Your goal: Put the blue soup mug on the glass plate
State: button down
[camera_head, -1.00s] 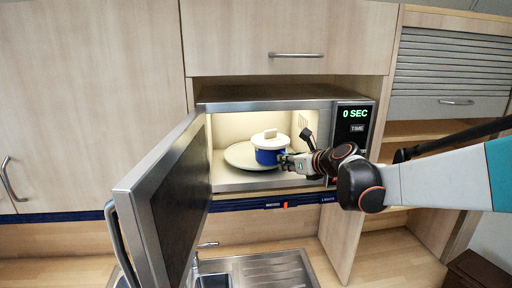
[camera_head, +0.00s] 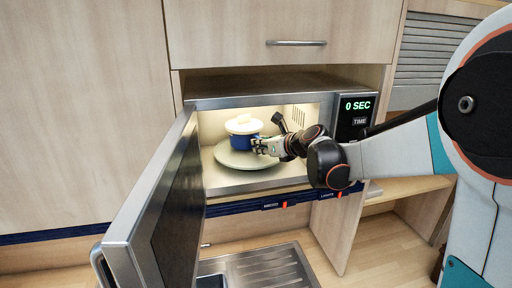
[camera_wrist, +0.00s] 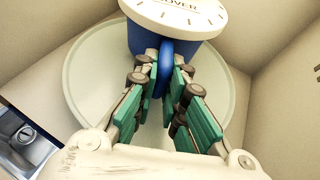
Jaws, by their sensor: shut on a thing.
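The blue soup mug (camera_head: 240,141) with a white lid is inside the lit microwave, over the back part of the glass plate (camera_head: 262,161). My gripper (camera_head: 258,147) reaches in from the right and is at the mug's side. In the wrist view, my gripper (camera_wrist: 162,75) is shut on the mug's blue handle (camera_wrist: 164,64). The mug body (camera_wrist: 190,52) and lid show beyond the fingers, over the pale round plate (camera_wrist: 88,75). The mug looks upright. I cannot tell whether its base touches the plate.
The microwave door (camera_head: 155,205) stands open on the left. The control panel (camera_head: 355,118) is at the right of the opening, close to my arm. A dark object (camera_head: 279,122) shows behind my gripper. A sink (camera_head: 260,268) lies below.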

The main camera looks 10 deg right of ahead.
jog(key=shift+s+f, duration=0.15)
jog(key=shift+f, duration=0.45)
jog(key=shift+s+d, duration=0.15)
jog(key=shift+f+b, duration=0.2)
jog(key=shift+b, duration=0.1)
jog(key=c, duration=1.7)
grip_release()
jog(key=shift+o, duration=0.2)
jog(key=shift+r, duration=0.1)
